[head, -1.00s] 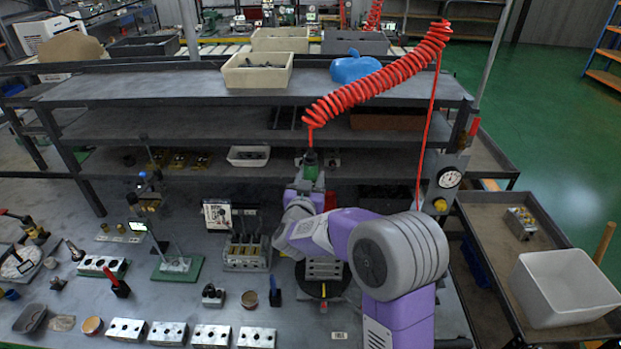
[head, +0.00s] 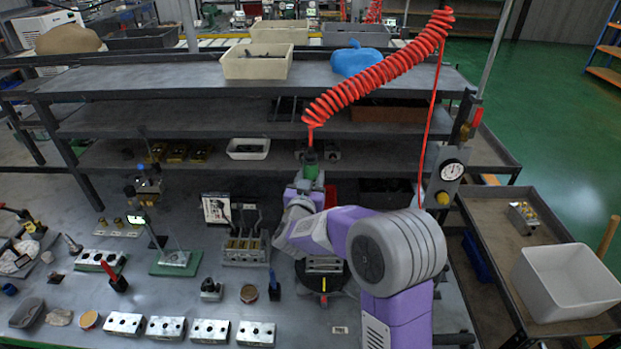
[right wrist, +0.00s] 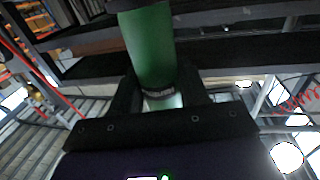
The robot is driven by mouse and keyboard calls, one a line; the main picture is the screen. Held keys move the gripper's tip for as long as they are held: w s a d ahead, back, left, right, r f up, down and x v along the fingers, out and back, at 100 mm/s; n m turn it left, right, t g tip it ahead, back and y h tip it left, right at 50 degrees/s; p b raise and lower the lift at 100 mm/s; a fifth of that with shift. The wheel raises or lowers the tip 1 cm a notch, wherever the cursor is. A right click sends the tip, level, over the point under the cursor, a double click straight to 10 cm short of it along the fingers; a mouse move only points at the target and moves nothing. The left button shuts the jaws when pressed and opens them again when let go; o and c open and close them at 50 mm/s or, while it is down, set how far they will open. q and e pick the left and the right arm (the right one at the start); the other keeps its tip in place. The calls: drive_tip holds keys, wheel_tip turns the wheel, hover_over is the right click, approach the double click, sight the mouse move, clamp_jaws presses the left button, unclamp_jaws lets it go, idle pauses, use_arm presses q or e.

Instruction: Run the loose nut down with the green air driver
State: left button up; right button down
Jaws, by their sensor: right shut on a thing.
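The green air driver (head: 311,167) is upright at the back middle of the bench, hanging from a red coiled hose. My right gripper (head: 308,187) is shut on it. In the right wrist view, the green driver body (right wrist: 152,45) stands between the two dark fingers (right wrist: 160,98). A grey valve block (head: 324,264) is on a dark round stand (head: 312,284) below my right forearm, partly hidden by it. The loose nut and the driver's tip cannot be made out. My left gripper is not in view.
A rack with shelves stands behind the bench, with a cream bin (head: 256,62) on top. A pressure gauge (head: 452,171) is on a post to the right. Several metal blocks (head: 210,331) line the front edge. A side cart holds a white bin (head: 568,285).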

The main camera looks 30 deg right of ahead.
sight(309, 168)
drive_tip(key=shift+f+b, duration=1.4)
drive_tip(key=shift+f, duration=0.2)
idle(1.5)
drive_tip(key=shift+f, duration=0.45)
idle(2.1)
drive_tip(key=shift+r, duration=0.15)
idle(0.8)
drive_tip(key=shift+r, duration=0.35)
wheel_tip(309, 168, up, 8)
drive_tip(key=p, duration=0.6)
drive_tip(key=shift+p, duration=0.3)
drive_tip(key=shift+f, duration=0.1)
